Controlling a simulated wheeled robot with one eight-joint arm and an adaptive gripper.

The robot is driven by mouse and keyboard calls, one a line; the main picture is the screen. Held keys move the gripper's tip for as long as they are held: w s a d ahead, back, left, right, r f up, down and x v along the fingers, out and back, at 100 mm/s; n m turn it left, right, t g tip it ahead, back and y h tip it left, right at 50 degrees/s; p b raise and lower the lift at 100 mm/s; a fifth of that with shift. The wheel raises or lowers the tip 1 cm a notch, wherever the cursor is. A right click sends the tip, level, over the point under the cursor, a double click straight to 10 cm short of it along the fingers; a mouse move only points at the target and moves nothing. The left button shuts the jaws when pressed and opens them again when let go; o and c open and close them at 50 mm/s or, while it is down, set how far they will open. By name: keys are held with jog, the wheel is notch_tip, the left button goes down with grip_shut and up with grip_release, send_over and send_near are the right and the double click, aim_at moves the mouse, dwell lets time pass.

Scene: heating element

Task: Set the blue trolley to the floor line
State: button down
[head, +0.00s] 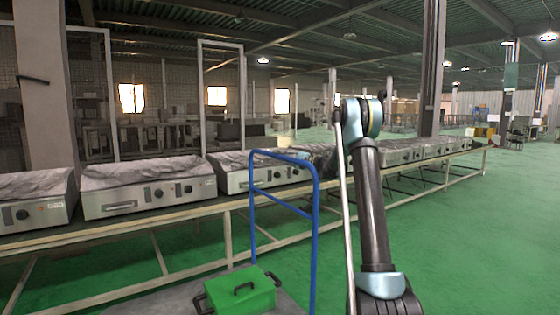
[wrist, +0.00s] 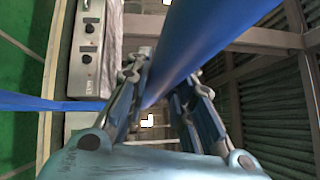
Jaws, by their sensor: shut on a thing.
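The blue trolley shows in the head view as an upright blue tubular handle (head: 316,230) above a grey deck (head: 180,301). A green box with dark handles (head: 240,291) sits on the deck. In the wrist view, my gripper (wrist: 165,78) has its two fingers on either side of a blue handle tube (wrist: 205,35) and is shut on it. A thinner blue bar (wrist: 50,103) runs off to the left there. In the head view my arm stands right of the handle, and I cannot clearly make out the gripper. I see no floor line in either view.
A long bench (head: 130,227) carrying a row of steel heating units (head: 150,192) runs behind the trolley, its rail passing close behind the handle. Open green floor (head: 480,240) lies to the right. A pillar (head: 432,70) stands beyond the bench.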

jog(key=shift+w, duration=0.1)
jog(key=c, duration=1.4)
grip_release()
jog(key=shift+f, duration=0.1)
jog(key=v, duration=1.2)
